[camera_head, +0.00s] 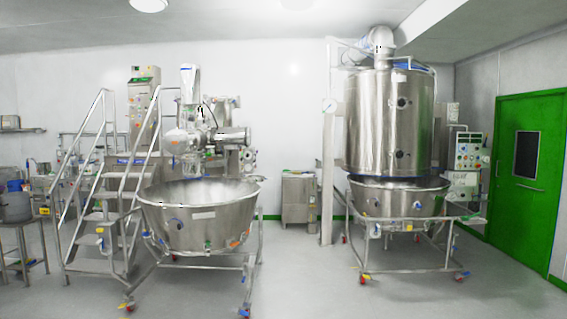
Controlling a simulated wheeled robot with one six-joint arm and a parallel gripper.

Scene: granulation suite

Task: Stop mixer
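The mixer (188,128) stands left of centre behind a wide steel bowl (198,213) on a wheeled frame. A tall control panel (144,105) with small coloured buttons stands behind the steps, left of the mixer. A second control panel (468,158) with several buttons and dials is at the right, beside the tall steel dryer-like vessel (392,120). I cannot tell from this view whether the mixer is running. The labels on both panels are too small to read. My gripper is not in view.
Metal steps (100,215) with handrails stand left of the bowl. A small steel cabinet (298,199) is at the back wall. A green door (528,175) is at the right. A low table (20,226) holds containers at far left. The floor between the two bowls is clear.

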